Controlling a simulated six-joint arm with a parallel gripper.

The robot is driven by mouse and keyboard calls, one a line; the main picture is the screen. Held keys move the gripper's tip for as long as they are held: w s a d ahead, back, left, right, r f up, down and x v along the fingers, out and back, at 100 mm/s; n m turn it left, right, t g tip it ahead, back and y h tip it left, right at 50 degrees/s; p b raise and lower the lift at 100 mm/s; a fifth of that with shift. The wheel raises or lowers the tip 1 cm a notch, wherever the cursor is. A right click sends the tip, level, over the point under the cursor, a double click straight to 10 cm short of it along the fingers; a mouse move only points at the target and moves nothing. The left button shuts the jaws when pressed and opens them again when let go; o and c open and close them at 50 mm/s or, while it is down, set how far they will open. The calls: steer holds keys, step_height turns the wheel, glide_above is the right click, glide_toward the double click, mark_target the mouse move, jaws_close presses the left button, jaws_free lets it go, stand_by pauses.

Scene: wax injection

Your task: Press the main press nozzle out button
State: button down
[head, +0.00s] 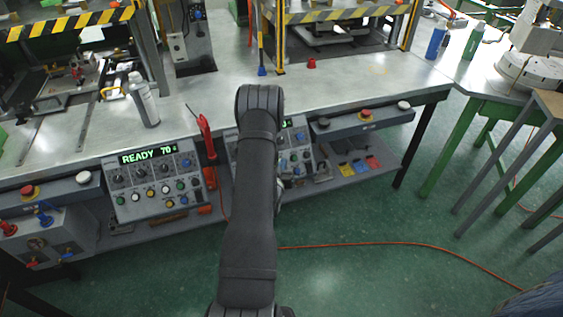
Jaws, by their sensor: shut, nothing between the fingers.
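The left control panel (124,200) hangs at the table's front edge. Its green display (147,155) reads "READY 70", and dark knobs and coloured buttons (165,189) sit below it. A second control panel (302,160) with a green display stands to the right, partly hidden behind my dark arm. The button labels are too small to read, so I cannot tell which one is the main press nozzle out button. My gripper is not visible; my arm covers the area in front of the right panel.
Red mushroom buttons stand on bars at the left (28,190) and right (366,114). A spray can (143,100) stands on the metal table (220,90). A red tool (206,137) hangs beside the left panel. An orange cable (400,243) crosses the green floor.

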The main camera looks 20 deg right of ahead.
steer(key=shift+w+f, duration=0.25)
steer(key=shift+w, duration=0.05)
steer(key=shift+w+f, duration=0.25)
steer(key=shift+w, duration=0.1)
stand_by(0.8)
steer(key=shift+s, duration=0.1)
steer(key=shift+s+r, duration=0.5)
steer(key=shift+s, duration=0.1)
steer(key=shift+r, duration=0.1)
steer(key=shift+s+r, duration=0.8)
steer(key=shift+s, duration=0.15)
steer(key=shift+s+r, duration=0.75)
steer(key=shift+s, duration=0.2)
steer(key=shift+s+r, duration=1.2)
steer(key=shift+s, duration=0.25)
